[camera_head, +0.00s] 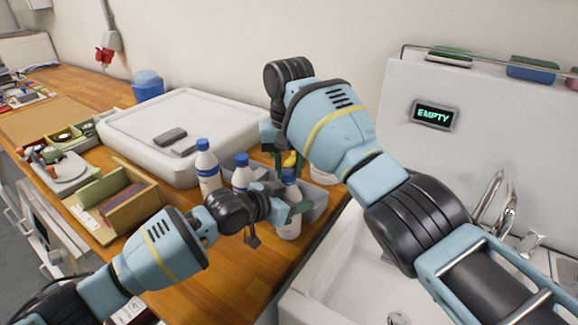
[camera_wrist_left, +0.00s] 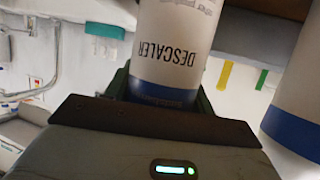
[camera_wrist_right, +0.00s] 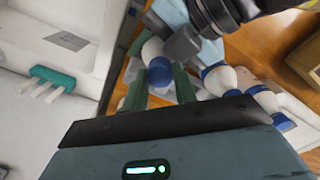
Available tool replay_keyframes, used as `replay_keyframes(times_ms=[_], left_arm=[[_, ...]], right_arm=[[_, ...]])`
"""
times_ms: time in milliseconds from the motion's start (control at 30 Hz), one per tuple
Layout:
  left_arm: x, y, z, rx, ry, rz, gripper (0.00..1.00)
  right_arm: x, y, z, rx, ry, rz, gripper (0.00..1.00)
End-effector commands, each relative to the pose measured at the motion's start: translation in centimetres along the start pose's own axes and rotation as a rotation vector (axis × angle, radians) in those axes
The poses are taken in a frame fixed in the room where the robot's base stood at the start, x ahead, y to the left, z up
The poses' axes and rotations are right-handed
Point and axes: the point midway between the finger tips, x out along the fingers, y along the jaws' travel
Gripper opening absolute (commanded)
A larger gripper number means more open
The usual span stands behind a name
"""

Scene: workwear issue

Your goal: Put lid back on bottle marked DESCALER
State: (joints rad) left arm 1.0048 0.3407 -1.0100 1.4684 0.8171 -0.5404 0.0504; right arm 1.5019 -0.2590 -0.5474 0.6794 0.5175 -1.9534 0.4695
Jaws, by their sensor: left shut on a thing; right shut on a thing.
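The white bottle marked DESCALER (camera_wrist_left: 170,45) is close up in the left wrist view, its print upside down. In the head view the bottle (camera_head: 290,228) is roughly upright near the counter's right edge. My left gripper (camera_head: 292,206) is shut around it. A blue lid (camera_wrist_right: 159,72) is between the fingertips of my right gripper (camera_wrist_right: 160,80), which is shut on it directly over the bottle. In the head view the lid (camera_head: 289,174) shows below my right gripper (camera_head: 288,165). I cannot tell whether the lid touches or sits on the bottle's neck.
Two blue-capped white bottles (camera_head: 206,165) (camera_head: 241,172) stand just left of the held one. A grey bin (camera_head: 316,200) is close behind. The sink (camera_head: 340,270) lies right.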

Motion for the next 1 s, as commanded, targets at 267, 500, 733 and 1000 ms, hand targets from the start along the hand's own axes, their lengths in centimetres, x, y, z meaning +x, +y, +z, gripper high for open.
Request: replay_keyframes(times_ms=[267,500,733,1000], left_arm=[[0.01,-0.03,0.13,-0.001,-0.003,-0.001,0.00],[0.01,-0.03,0.13,-0.001,-0.003,-0.001,0.00],[0.01,-0.04,0.14,-0.001,-0.003,-0.001,0.00],[0.01,-0.04,0.14,0.000,-0.003,-0.001,0.00]], right_arm=[[-0.02,-0.22,0.01,0.499,-0.001,-0.003,0.07],[0.02,-0.26,-0.01,0.914,-0.002,-0.002,0.07],[0.01,-0.17,-0.05,0.991,0.000,-0.001,0.29],[0.04,-0.16,-0.07,0.989,0.000,-0.001,0.53]])
